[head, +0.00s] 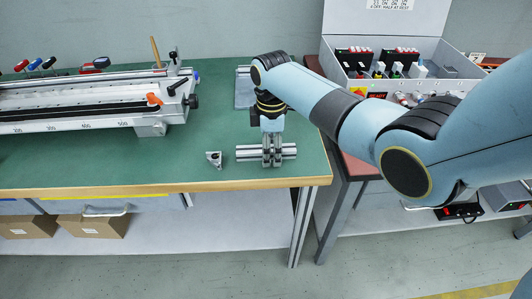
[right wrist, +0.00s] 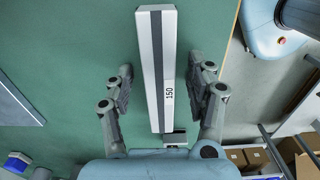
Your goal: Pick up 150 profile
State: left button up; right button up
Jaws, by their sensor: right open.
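The 150 profile (head: 289,151) is a silver aluminium bar lying on the green bench near its front right corner. In the right wrist view the profile (right wrist: 157,50) runs lengthwise, with a dark groove and a white label reading 150. My right gripper (head: 272,161) points down over the middle of the bar. In the right wrist view its open fingers (right wrist: 160,80) stand on either side of the bar, with a gap visible on both sides. The fingers hide the bar's middle in the head view. My left gripper is not in view.
A small metal bracket (head: 214,159) lies left of the profile. A long rail fixture (head: 75,112) with clamps fills the bench's left side. A grey plate (head: 243,92) lies behind my gripper. An open case (head: 430,70) stands right. The bench's wooden edge (head: 230,185) is close in front.

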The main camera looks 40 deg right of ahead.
grip_shut()
dwell(0.3)
jog(key=shift+r, duration=0.1)
